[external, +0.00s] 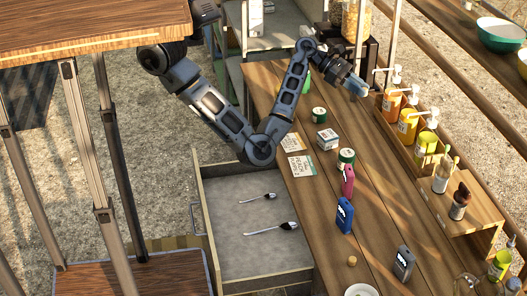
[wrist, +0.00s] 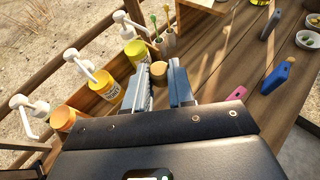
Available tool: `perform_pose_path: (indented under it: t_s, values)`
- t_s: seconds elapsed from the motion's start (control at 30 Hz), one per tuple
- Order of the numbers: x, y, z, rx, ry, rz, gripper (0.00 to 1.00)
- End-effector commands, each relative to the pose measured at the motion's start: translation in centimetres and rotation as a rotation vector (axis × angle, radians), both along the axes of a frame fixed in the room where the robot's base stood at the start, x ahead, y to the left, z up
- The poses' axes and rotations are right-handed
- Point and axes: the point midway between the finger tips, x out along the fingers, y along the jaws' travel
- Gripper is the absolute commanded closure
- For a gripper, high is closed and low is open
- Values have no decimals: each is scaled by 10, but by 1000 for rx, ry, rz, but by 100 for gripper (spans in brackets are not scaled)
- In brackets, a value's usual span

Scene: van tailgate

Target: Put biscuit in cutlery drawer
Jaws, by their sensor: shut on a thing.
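My gripper (external: 357,86) is raised at the far end of the wooden counter, near the pump bottles. In the wrist view its fingers (wrist: 161,86) are shut on a small round tan thing, which looks like the biscuit (wrist: 159,72). The external view does not show the held biscuit clearly. The cutlery drawer (external: 225,217) is pulled open at the counter's left side, below my arm's elbow. Two spoons (external: 285,227) lie in it, with bare floor around them.
Tins (external: 346,157), a box (external: 327,139), cards (external: 301,166), a pink item (external: 348,180), a blue item (external: 344,215) and a grey item (external: 403,262) stand or lie on the counter. A small round tan piece (external: 352,261) lies near the front. A bottle rack (external: 395,122) lines the right.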

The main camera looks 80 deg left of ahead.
Motion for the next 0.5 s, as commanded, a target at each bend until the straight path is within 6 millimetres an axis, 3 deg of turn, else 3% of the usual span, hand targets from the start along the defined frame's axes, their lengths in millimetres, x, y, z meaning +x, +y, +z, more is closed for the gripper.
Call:
perform_pose_path:
  t_s: [0.27, 0.5]
  values:
    - [-27, -47, -60, 1, 12, -258, 100]
    - [-72, -86, -126, -5, 15, -473, 100]
